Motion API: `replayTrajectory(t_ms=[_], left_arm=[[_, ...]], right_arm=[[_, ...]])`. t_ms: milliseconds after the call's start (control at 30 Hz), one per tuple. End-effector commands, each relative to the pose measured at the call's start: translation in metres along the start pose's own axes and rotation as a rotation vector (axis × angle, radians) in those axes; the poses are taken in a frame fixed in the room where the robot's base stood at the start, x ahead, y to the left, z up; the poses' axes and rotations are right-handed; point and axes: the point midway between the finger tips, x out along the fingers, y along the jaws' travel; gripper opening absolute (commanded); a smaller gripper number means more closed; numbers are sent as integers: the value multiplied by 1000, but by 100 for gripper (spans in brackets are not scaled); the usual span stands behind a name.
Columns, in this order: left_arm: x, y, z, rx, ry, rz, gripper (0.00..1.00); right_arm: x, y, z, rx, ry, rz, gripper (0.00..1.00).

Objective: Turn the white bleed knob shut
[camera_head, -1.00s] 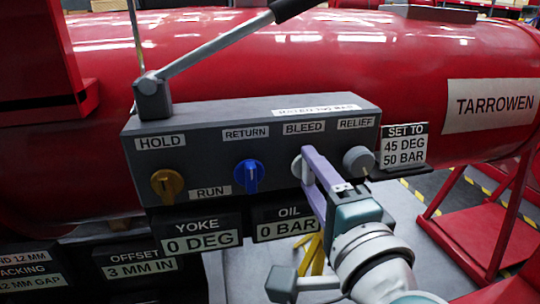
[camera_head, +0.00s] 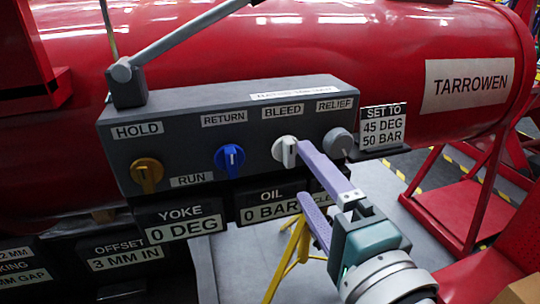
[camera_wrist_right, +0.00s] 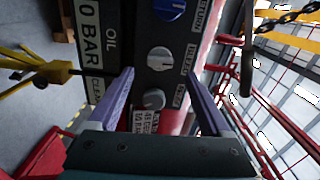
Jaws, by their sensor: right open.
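The white bleed knob (camera_head: 285,151) sits on the grey panel (camera_head: 245,105) under the BLEED label, its ridge roughly upright. My right gripper (camera_head: 304,170) is open and empty, with its purple fingers spread one above the other. The upper fingertip overlaps the knob's right edge in the head view; I cannot tell whether it touches. In the right wrist view the bleed knob (camera_wrist_right: 159,59) lies ahead, between and just beyond the fingertips (camera_wrist_right: 160,80). The grey relief knob (camera_wrist_right: 153,99) shows between the fingers. My left gripper is not in view.
The blue return knob (camera_head: 230,158) and the yellow hold knob (camera_head: 147,173) are left of the bleed knob. The oil display (camera_head: 270,206) reads 0 BAR below. A lever (camera_head: 185,35) rises at the panel's left. A yellow stand (camera_head: 290,250) is below.

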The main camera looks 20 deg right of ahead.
Motion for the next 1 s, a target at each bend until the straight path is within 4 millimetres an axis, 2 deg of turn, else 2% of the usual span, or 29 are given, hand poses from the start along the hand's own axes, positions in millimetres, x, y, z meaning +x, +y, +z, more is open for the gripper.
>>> replayTrajectory(t_ms=[100, 233, 667, 767, 833, 900, 1000], left_arm=[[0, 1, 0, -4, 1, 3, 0], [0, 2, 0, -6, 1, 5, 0], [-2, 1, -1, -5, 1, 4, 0], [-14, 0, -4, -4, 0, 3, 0], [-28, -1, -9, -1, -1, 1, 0], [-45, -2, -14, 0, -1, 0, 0], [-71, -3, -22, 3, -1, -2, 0]], right_arm=[[-23, 0, 0, -1, -1, 2, 82], [-37, 1, 0, -2, -1, 1, 82], [-43, -3, 2, -10, -10, 1, 82], [-43, -17, 13, -74, -80, 17, 82], [-44, -33, 27, -173, -177, 43, 82], [-51, -49, 44, -320, -305, 85, 82], [-69, -62, 58, -579, -498, 173, 82]])
